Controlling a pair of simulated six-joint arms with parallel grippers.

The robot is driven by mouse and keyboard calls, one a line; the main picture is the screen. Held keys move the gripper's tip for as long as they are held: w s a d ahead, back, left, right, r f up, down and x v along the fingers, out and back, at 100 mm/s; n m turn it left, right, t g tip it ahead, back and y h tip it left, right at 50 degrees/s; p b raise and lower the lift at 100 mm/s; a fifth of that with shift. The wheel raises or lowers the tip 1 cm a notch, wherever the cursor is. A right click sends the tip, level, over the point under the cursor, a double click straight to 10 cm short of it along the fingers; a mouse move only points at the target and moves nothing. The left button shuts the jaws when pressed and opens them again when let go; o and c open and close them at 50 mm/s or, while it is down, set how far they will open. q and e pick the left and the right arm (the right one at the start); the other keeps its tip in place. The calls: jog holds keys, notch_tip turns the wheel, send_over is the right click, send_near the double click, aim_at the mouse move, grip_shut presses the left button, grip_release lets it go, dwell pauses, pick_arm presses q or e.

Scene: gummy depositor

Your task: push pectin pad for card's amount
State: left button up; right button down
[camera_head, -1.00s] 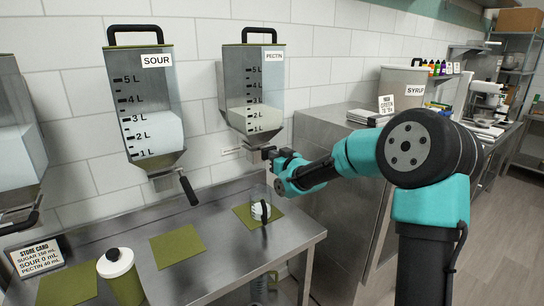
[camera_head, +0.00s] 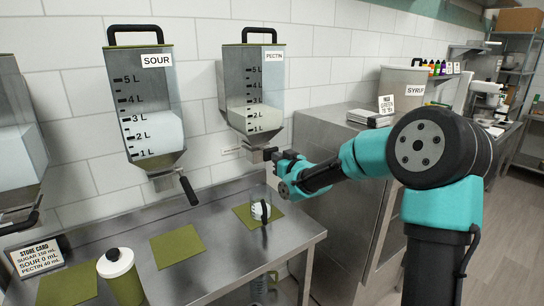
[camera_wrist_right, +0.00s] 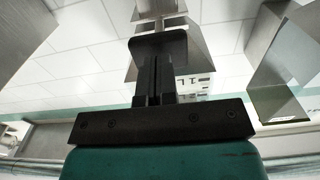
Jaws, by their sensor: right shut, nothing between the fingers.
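A clear cup with a black handle and white content (camera_head: 258,210) stands under the pectin spout on a green mat. The card (camera_head: 38,256) reads sugar 150 mL, sour 0 mL, pectin 40 mL. My left gripper is out of view.
The sour hopper (camera_head: 148,105) hangs to the left with its black lever down. A green bottle with a pale lid (camera_head: 118,275) stands front left. A green mat (camera_head: 177,245) lies bare on the steel table. A steel cabinet (camera_head: 335,160) stands right.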

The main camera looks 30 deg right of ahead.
jog(key=shift+s, duration=0.15)
jog(key=shift+s+d, duration=0.15)
jog(key=shift+s, duration=1.05)
jog(key=shift+s+d, duration=0.1)
jog(key=shift+s, duration=1.05)
jog(key=shift+s, duration=0.1)
jog(key=s+d, duration=0.1)
jog(key=s, duration=1.6)
jog(key=shift+d, duration=0.3)
